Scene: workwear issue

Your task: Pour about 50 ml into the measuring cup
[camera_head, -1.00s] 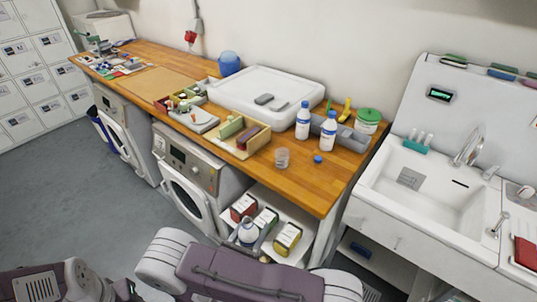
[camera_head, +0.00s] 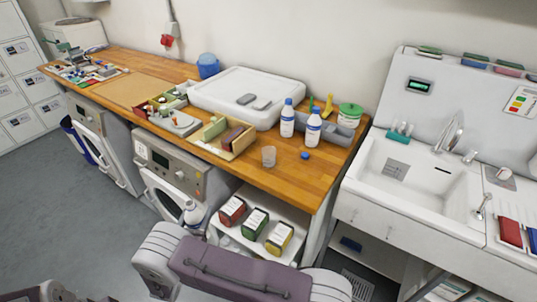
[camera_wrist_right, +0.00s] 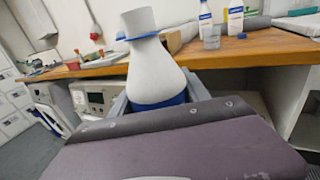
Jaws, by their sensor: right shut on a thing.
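The clear measuring cup (camera_head: 268,156) stands upright on the wooden worktop near its front edge. It also shows in the right wrist view (camera_wrist_right: 212,38). My right gripper (camera_wrist_right: 157,98) is shut on a white bottle (camera_wrist_right: 150,58) with a blue band low down and a blue ring near its top. In the head view the held bottle (camera_head: 193,212) is in front of the washing machine, below worktop height, left of the cup and apart from it. My purple forearm hides much of the right gripper there. I cannot tell whether the bottle is open. My left gripper is not in view.
Two white bottles with blue caps (camera_head: 287,122) (camera_head: 313,130) stand behind and right of the cup. A loose blue cap (camera_head: 305,155) lies right of it. A wooden divided box (camera_head: 226,140) is on its left. A shelf with coloured boxes (camera_head: 254,222) is below the worktop.

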